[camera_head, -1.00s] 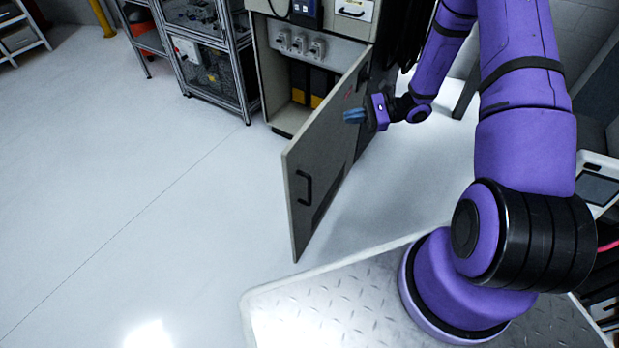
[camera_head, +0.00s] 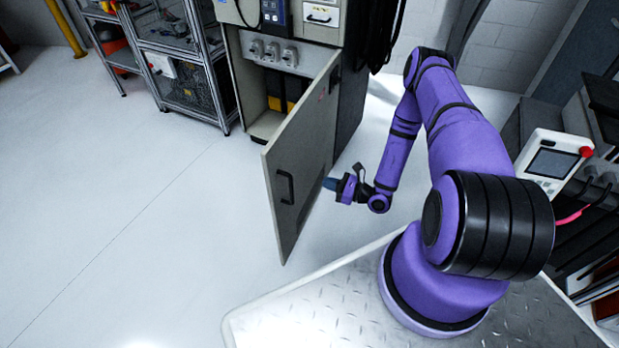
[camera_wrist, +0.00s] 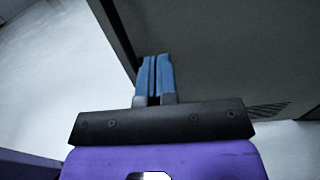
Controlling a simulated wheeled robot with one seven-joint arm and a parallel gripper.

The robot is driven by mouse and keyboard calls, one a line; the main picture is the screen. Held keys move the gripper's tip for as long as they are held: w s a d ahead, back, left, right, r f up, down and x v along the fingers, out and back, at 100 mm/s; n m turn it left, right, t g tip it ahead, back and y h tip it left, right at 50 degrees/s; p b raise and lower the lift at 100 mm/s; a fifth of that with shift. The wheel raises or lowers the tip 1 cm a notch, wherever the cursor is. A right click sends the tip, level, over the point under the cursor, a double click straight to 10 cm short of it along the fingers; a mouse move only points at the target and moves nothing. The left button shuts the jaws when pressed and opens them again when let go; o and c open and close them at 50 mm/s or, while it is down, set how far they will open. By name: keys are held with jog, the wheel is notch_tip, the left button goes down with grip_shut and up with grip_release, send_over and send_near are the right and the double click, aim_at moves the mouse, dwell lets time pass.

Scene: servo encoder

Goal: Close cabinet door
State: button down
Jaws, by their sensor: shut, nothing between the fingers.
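The grey cabinet door (camera_head: 305,150) stands open in the head view, swung out from the cabinet (camera_head: 240,80) toward my base. A black handle (camera_head: 286,187) is on its face near the free edge. My gripper (camera_head: 328,184) is shut and empty on the right side of the door, close to its face. In the wrist view the blue fingers (camera_wrist: 155,78) are together and point at the dark grey door panel (camera_wrist: 235,55). I cannot tell whether the fingertips touch it.
Metal shelving (camera_head: 185,60) stands left of the cabinet. A teach pendant (camera_head: 548,162) with a red button is at the right, beside dark equipment. The light floor (camera_head: 120,200) left of the door is clear.

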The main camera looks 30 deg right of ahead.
aim_at(287, 170)
jog(key=x, duration=1.3)
jog(key=shift+a, duration=0.1)
jog(key=shift+w, duration=0.1)
